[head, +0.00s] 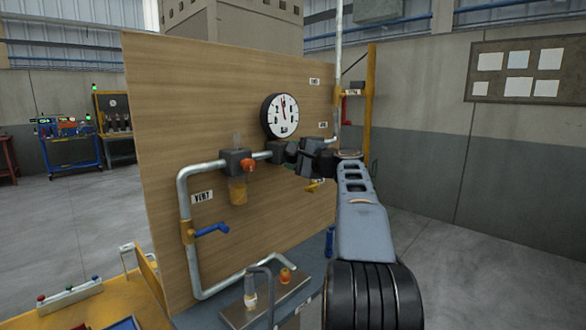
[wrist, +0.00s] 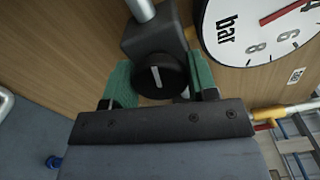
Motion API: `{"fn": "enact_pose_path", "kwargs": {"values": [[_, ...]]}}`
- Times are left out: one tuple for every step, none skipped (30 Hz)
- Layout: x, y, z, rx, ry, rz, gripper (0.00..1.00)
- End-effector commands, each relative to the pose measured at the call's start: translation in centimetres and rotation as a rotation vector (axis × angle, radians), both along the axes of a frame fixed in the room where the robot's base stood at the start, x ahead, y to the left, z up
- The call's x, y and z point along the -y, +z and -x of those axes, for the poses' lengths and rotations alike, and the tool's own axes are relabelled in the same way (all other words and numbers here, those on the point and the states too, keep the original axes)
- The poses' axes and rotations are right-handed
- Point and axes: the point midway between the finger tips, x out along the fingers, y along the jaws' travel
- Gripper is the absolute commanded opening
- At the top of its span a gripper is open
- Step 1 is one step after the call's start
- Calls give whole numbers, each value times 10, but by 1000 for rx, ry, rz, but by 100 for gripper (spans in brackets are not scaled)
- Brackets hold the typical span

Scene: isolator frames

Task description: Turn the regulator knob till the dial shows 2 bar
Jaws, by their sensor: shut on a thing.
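The regulator knob (wrist: 160,76) is round and black with a white line on its face. It shows in the wrist view below the grey regulator body (wrist: 150,38). My gripper (wrist: 162,82) has its green-padded fingers on both sides of the knob and is shut on it. The white dial (head: 284,115) hangs above the pipe on the board, and part of it shows in the wrist view (wrist: 255,28). Its red needle points up, near the 4. In the head view my gripper (head: 302,158) hides the knob.
A block with an orange-red knob (head: 248,165) sits left of the regulator on the pipe. A blue-handled valve (head: 211,230) is lower left by the VENT label (head: 202,197). The wooden board (head: 160,120) stands close behind my gripper.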

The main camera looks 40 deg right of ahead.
Motion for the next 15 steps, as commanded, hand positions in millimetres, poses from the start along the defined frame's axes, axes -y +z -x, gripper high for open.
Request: {"fn": "enact_pose_path", "kwargs": {"values": [[0,-6,0,8,1,42,29],[0,-5,0,14,1,70,29],[0,-5,0,19,1,106,29],[0,-5,0,24,1,133,29],[0,-5,0,29,1,158,29],[0,-5,0,35,1,192,29],[0,-4,0,39,1,217,29],[0,-4,0,43,1,240,29],[0,-4,0,49,1,272,29],[0,-4,0,53,1,292,29],[0,-4,0,57,1,314,29],[0,-4,0,62,1,340,29],[0,-4,0,65,1,361,29],[0,-3,0,67,0,379,29],[0,-3,0,71,0,402,29]]}}
